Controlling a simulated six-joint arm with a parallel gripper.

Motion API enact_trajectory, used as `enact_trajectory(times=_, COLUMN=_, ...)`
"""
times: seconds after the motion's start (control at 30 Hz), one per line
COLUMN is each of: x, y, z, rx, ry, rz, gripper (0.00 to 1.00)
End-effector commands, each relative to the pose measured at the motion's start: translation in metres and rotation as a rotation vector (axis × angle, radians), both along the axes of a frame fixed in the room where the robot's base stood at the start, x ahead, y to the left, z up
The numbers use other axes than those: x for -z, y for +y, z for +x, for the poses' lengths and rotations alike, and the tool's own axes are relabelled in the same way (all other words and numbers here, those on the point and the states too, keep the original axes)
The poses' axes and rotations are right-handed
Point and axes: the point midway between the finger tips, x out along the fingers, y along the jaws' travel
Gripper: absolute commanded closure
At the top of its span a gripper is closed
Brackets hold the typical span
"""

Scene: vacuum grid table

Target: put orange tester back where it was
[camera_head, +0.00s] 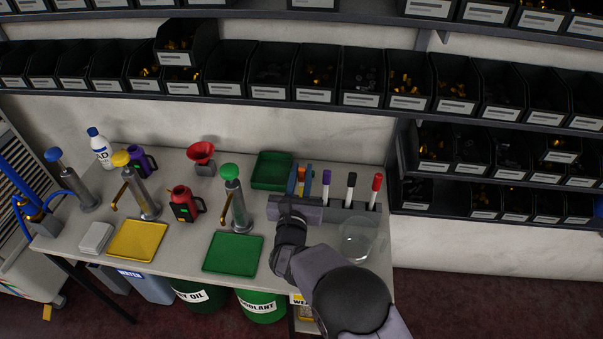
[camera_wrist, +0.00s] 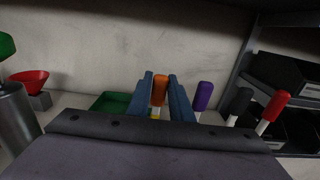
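The orange tester (camera_head: 301,174) stands roughly upright between the blue fingers of my gripper (camera_head: 300,182). In the wrist view its orange handle (camera_wrist: 159,90) fills the gap between the fingertips (camera_wrist: 161,88), with a bit of yellow below. The grey rack (camera_head: 345,214) holds a purple tester (camera_head: 326,183), a black one (camera_head: 350,188) and a red one (camera_head: 376,188) in a row. My gripper is at the left of the purple tester, over the rack's left end. My gripper hides the tester's lower end, so I cannot tell whether it is in a hole.
A green bin (camera_head: 272,170) lies just behind and left of my gripper. A clear glass vessel (camera_head: 357,240) stands in front of the rack. A green-topped dispenser (camera_head: 235,200), green tray (camera_head: 233,253) and red funnel (camera_head: 201,152) are to the left.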

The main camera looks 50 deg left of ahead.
Motion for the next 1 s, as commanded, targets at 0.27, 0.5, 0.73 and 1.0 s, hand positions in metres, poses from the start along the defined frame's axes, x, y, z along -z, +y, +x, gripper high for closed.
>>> enact_trajectory(times=0.27, x=0.000, y=0.000, z=0.000, rx=0.000, ry=0.000, rz=0.000, gripper=0.65)
enact_trajectory(times=0.5, x=-0.005, y=0.000, z=0.000, rx=0.000, ry=0.000, rz=0.000, gripper=0.65)
enact_trajectory(times=0.73, x=-0.002, y=-0.014, z=-0.015, rx=-0.001, ry=0.001, rz=-0.001, gripper=0.65)
enact_trajectory(times=1.0, x=-0.002, y=-0.043, z=-0.044, rx=-0.003, ry=0.000, rz=-0.001, gripper=0.65)
